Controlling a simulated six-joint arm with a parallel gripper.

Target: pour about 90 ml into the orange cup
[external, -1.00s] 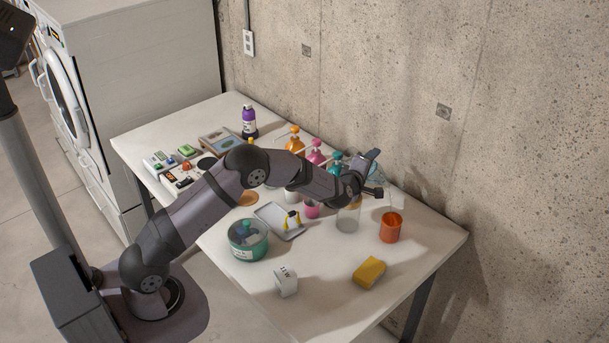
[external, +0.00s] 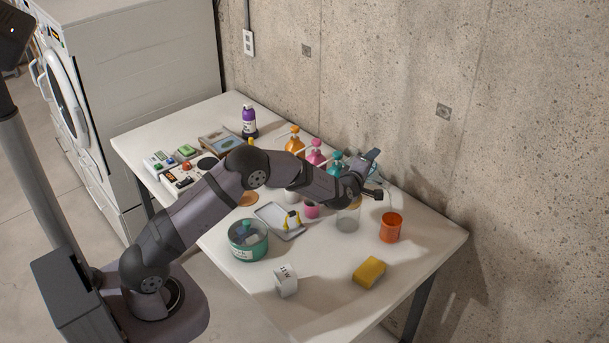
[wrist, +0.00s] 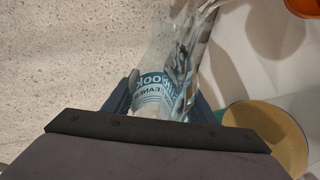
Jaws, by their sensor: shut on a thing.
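The orange cup (external: 390,228) stands upright near the right end of the table. Its edge shows at the top right of the wrist view (wrist: 303,6). My gripper (wrist: 162,100) is shut on a clear container with a teal and white label (wrist: 152,94), whose printing appears inverted. The container is tilted. In the external view my gripper (external: 373,187) is above and slightly left of the cup. A faint pale streak shows between it and the cup; I cannot tell whether it is liquid. The liquid level inside the cup is hidden.
A clear jar (external: 347,220) stands just left of the cup, below my wrist. A yellow sponge (external: 369,272), a white marked block (external: 286,281) and a green round tub (external: 248,241) are nearer the front. Coloured pump bottles stand behind my arm. The right front corner is clear.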

